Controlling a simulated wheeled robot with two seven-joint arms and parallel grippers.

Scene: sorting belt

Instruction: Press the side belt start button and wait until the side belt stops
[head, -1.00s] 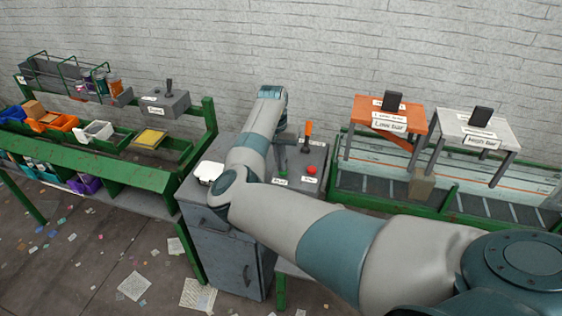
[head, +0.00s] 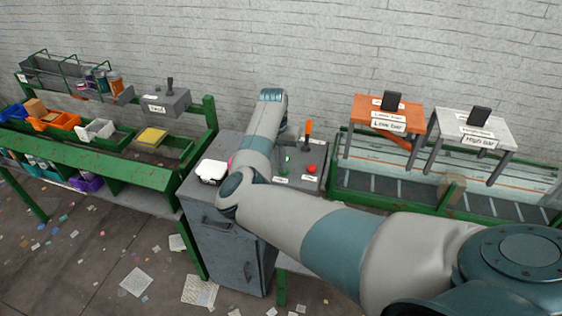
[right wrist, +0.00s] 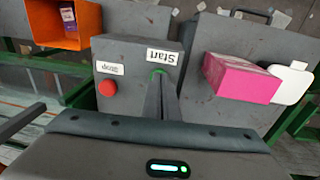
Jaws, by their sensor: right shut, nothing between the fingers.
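The control box (right wrist: 135,60) carries a green start button (right wrist: 157,72) labelled "Start" and a red stop button (right wrist: 107,88). In the head view the red button (head: 311,168) shows right of my forearm. My right gripper (right wrist: 160,85) is shut and empty, pointing down at the start button. Its fingertips cover most of the button, leaving a green rim; contact cannot be told. In the head view my forearm mostly hides this gripper. The side belt (head: 400,190) runs behind at the right, with a brown box (head: 450,196) on it. My left gripper is not in view.
A pink box (right wrist: 243,80) and a white device (right wrist: 290,80) lie beside the control box. An orange lever (head: 308,130) stands behind it. An orange bin (right wrist: 85,20) shows in the wrist view. Low and high bar stands (head: 388,112) (head: 475,130) straddle the belt.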

